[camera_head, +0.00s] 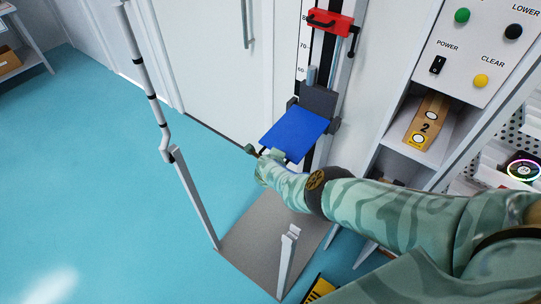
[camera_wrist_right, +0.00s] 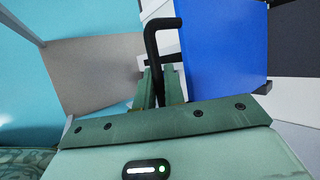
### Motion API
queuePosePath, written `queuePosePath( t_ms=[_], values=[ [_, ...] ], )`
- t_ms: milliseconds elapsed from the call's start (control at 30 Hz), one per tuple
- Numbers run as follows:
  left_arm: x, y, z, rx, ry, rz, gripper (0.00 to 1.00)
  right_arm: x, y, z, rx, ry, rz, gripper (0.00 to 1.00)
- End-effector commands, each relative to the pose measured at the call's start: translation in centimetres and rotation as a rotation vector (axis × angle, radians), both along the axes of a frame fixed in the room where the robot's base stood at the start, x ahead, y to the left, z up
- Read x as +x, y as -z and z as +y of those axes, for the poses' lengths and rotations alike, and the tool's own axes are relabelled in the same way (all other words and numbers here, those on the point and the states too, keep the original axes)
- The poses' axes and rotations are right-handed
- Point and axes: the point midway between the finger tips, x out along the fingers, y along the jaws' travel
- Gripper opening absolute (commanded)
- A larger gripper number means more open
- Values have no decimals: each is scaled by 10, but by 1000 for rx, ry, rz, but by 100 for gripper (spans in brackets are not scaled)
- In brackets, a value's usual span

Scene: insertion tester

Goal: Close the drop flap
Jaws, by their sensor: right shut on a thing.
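The blue drop flap (camera_head: 297,133) sticks out from a dark bracket (camera_head: 318,99) on the upright rail and looks roughly level. It also fills the upper right of the right wrist view (camera_wrist_right: 228,60). My right gripper (camera_head: 260,154) is at the flap's near left edge. In the right wrist view its fingers (camera_wrist_right: 160,85) are shut on a black bent handle (camera_wrist_right: 152,45) beside the flap. Where the handle joins the flap is hidden. My left gripper is not in view.
A red clamp (camera_head: 328,22) sits higher on the rail. A grey base plate (camera_head: 262,245) lies below, with a thin post (camera_head: 195,198) at its left. A control panel (camera_head: 478,50) and a shelf with a yellow block (camera_head: 428,122) stand right. Blue floor is clear at left.

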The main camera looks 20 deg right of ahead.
Motion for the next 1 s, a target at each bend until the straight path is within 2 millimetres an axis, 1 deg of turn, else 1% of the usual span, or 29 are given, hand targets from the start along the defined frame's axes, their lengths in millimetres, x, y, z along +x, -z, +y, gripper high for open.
queuePosePath(
  t_ms=[33,200,300,833,867,900,933,1000],
  values=[
    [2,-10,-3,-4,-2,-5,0,2,-14,-4,-9,-1,-8,0],
    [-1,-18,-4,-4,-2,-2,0,1,-22,-3,-9,-2,-5,0],
    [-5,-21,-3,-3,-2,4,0,1,-25,-3,-9,0,-5,0],
    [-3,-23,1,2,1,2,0,3,-32,-4,-12,0,-11,0],
    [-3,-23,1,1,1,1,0,3,-32,-4,-12,0,-11,16],
    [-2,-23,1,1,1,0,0,3,-31,-4,-12,0,-10,27],
    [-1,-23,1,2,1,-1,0,3,-31,-4,-12,0,-10,32],
    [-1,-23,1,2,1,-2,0,3,-31,-4,-12,0,-10,32]
  ],
)
